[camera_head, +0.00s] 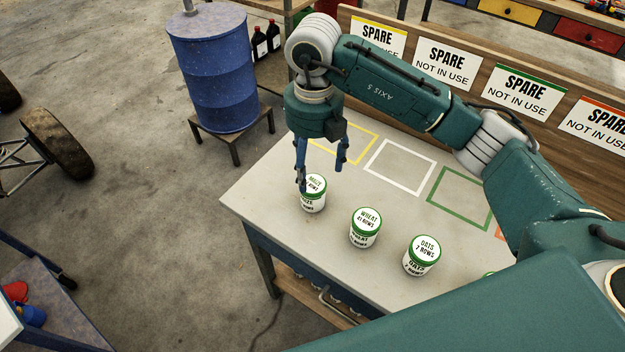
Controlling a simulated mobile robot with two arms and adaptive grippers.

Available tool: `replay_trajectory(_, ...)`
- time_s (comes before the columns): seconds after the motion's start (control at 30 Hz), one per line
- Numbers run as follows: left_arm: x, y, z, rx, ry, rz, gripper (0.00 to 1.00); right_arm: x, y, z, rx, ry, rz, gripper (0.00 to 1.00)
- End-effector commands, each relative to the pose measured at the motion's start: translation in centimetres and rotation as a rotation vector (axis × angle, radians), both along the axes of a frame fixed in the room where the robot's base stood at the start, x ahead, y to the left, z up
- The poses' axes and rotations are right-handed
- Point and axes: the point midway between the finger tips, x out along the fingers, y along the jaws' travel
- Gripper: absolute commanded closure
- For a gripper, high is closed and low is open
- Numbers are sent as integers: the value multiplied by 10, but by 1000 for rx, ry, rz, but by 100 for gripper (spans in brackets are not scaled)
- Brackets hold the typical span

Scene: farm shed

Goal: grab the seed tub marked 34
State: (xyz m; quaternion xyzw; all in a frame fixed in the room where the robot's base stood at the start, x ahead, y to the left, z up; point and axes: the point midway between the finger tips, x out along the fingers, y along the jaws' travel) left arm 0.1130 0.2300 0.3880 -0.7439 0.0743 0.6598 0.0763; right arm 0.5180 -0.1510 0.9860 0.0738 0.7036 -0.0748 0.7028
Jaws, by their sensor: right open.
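Several white seed tubs with green rims stand in a row on the grey table. The leftmost, a maize tub (316,202), has its row number partly hidden by a finger of my right gripper, so I cannot read it. The wheat tub (364,229) reads 41 rows and the oats tub (421,257) reads 7 rows. Another tub (491,274) is mostly hidden behind my arm. My right gripper (321,175) is open and points down at the maize tub, one finger overlapping its lid; I cannot tell whether it touches. My left gripper is not in view.
The grey table (266,198) has yellow, white (381,181) and green (440,204) outlined squares behind the tubs. A board with "SPARE NOT IN USE" signs (447,63) rises at the back.

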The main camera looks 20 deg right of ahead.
Motion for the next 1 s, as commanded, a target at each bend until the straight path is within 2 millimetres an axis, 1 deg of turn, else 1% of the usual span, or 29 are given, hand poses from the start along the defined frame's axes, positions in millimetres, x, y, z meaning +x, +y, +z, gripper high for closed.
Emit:
replay_trajectory(0.03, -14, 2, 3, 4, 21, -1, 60, -2, -1, -8, -1, 6, -1, 30)
replay_trajectory(0.1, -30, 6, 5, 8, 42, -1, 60, -1, 0, -18, 0, 5, -1, 30)
replay_trajectory(0.2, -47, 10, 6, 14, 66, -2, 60, -1, 0, -30, 0, 2, 0, 30)
replay_trajectory(0.27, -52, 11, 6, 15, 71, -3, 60, -1, 0, -34, 0, 2, 0, 30)
replay_trajectory(0.37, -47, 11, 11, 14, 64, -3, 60, 0, 0, -40, 1, 3, -1, 30)
replay_trajectory(0.53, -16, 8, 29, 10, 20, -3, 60, 1, 1, -64, 0, 6, -1, 30)
replay_trajectory(0.6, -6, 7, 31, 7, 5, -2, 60, 2, 1, -76, 1, 5, -1, 30)
replay_trajectory(0.63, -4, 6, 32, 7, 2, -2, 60, 2, 1, -79, 1, 5, 0, 30)
replay_trajectory(0.77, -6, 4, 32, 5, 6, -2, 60, 3, 1, -87, 1, 1, 1, 30)
replay_trajectory(0.97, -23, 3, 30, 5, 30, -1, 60, 3, 1, -88, 1, 0, 1, 30)
replay_trajectory(1.0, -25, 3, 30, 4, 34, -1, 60, 3, 1, -88, 1, 0, 1, 38)
